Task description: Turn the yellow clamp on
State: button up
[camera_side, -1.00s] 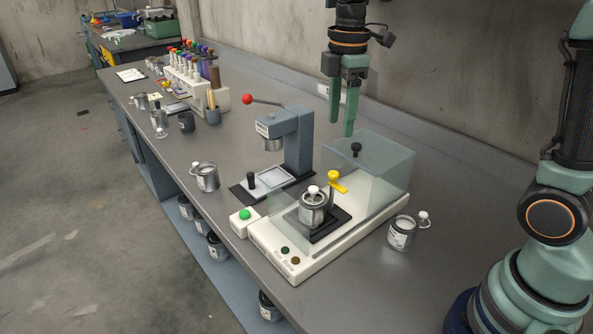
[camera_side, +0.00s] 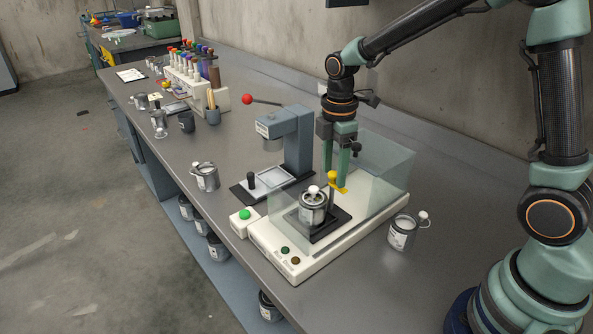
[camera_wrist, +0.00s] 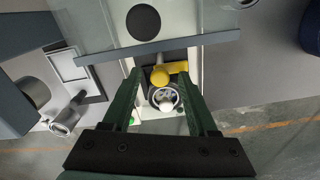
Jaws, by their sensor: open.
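The yellow clamp (camera_side: 333,176) has a round knob on a post and a flat yellow bar. It stands beside a metal can with a white knob (camera_side: 313,207) on the dark plate of the white machine. In the wrist view the yellow clamp (camera_wrist: 168,73) lies between my fingers, with the can (camera_wrist: 164,98) just below it. My gripper (camera_side: 335,180) points down, with its green fingers apart and empty. In the side view the fingers are right behind and above the clamp. Whether they touch it I cannot tell.
A grey press (camera_side: 289,140) with a red-balled lever is to the left. A loose can (camera_side: 402,233) stands right of the machine.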

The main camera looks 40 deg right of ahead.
jog(key=shift+f, duration=0.15)
grip_shut()
